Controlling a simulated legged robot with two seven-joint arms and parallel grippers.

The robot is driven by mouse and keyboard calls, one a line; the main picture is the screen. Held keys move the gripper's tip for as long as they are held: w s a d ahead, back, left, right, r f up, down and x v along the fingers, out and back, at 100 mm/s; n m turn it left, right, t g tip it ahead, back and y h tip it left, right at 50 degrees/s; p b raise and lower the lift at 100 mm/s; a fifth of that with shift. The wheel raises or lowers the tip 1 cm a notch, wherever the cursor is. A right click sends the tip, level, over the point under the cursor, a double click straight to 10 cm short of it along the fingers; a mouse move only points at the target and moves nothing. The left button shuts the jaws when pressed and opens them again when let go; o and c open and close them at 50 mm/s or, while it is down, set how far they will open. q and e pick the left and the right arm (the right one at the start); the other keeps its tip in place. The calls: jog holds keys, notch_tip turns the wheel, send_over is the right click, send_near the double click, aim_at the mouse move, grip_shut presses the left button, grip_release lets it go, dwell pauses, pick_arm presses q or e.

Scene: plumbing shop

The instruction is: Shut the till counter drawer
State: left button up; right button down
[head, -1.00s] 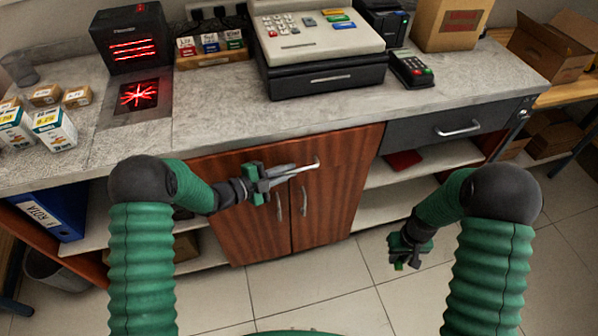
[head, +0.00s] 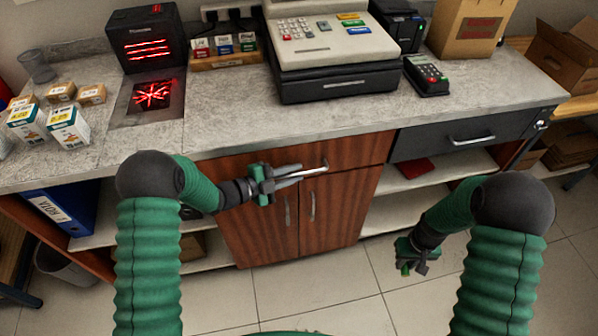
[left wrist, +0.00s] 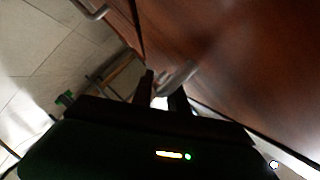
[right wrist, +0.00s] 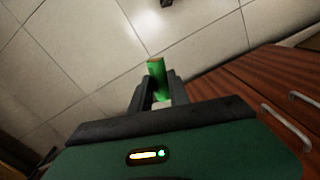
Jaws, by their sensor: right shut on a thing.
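The wooden drawer front (head: 350,152) is under the counter, below the till (head: 325,45), and looks about flush with the cabinet. Its silver bar handle (head: 316,169) also shows blurred in the left wrist view (left wrist: 176,77). My left gripper (head: 290,178) is at the left part of this handle, its fingers apart. I cannot tell whether they touch it. My right gripper (head: 408,262) hangs low over the floor, right of the cabinet. In the right wrist view it is shut on a small green cylinder (right wrist: 157,68).
Two cabinet doors (head: 262,225) with upright handles are below the drawer. A dark grey drawer (head: 425,143) with a silver handle sits to the right, above open shelves (head: 385,210). A blue binder (head: 60,208) stands at left. The tiled floor (head: 320,280) ahead is clear.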

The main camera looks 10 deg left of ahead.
jog(key=shift+r+p, duration=0.35)
jog(key=shift+r, duration=0.1)
pick_arm(q)
jog(key=v, duration=1.1)
